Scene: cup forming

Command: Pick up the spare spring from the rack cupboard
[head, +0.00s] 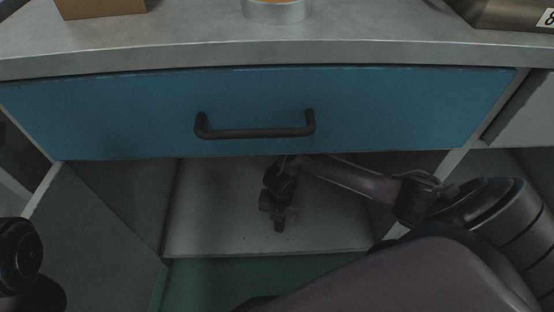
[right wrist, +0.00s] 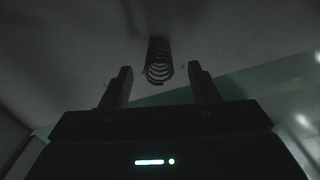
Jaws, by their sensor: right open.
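The spare spring (right wrist: 159,62) is a dark coil in the right wrist view, on the pale cupboard surface. It lies between and just beyond the two fingertips of my right gripper (right wrist: 160,75), with a gap on each side. The fingers are open and hold nothing. In the head view my right arm reaches under the blue drawer into the open cupboard (head: 215,225), with its gripper (head: 279,222) inside. The spring cannot be made out in the head view. My left gripper is not in view.
The blue drawer (head: 380,105) with its dark handle (head: 255,132) is shut above the cupboard opening. An open grey door (head: 95,235) stands at the left. A cardboard box (head: 100,8) and a round metal container (head: 277,12) stand on the worktop (head: 380,40).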

